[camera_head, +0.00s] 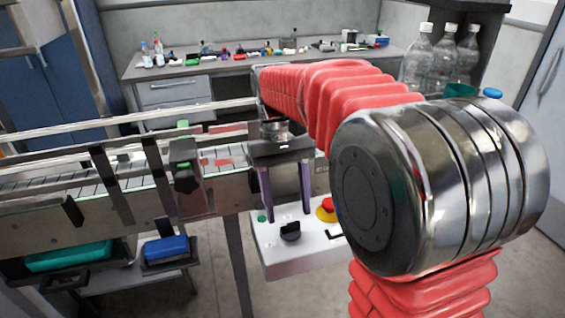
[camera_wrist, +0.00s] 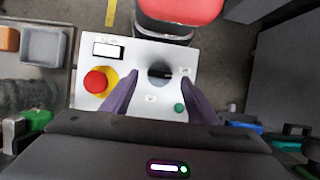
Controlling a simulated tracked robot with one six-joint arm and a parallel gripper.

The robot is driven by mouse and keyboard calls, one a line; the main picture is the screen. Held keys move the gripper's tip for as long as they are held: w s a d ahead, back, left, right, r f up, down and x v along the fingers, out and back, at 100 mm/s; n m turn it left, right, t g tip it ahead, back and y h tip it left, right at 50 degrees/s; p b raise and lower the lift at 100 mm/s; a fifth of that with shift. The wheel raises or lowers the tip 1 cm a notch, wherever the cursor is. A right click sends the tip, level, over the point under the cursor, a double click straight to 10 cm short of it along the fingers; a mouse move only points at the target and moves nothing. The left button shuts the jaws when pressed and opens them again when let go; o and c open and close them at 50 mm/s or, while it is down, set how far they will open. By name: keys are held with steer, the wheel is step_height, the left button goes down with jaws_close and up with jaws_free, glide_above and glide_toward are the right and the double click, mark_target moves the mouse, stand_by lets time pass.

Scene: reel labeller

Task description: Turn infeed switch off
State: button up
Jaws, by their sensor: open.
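A white control box (camera_head: 284,262) hangs beside the conveyor and carries a black rotary switch (camera_head: 290,231). The switch also shows in the wrist view (camera_wrist: 160,75) as a dark round knob with a lighter bar across it. Its label is too small to read. My gripper (camera_head: 288,214) points down over the box, with its two purple fingers apart. In the wrist view my gripper (camera_wrist: 160,80) has one fingertip on each side of the switch, with nothing held. The fingertips look just above the knob; I cannot tell whether they touch it.
A red stop button (camera_wrist: 96,82) on a yellow base and a green button (camera_wrist: 179,108) sit near the fingers. A small display (camera_wrist: 108,49) is on the same panel. The conveyor (camera_head: 60,190) runs at the left. Bottles (camera_head: 440,58) stand behind my arm.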

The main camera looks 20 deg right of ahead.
steer(key=v, duration=1.1)
steer(key=shift+f, duration=0.1)
steer(key=s+f+t, duration=0.5)
steer(key=s, duration=0.3)
steer(key=s+f+t, duration=0.5)
steer(key=s+f, duration=0.1)
steer(key=s, duration=0.3)
steer(key=shift+a+f, duration=0.25)
steer(key=shift+a, duration=0.15)
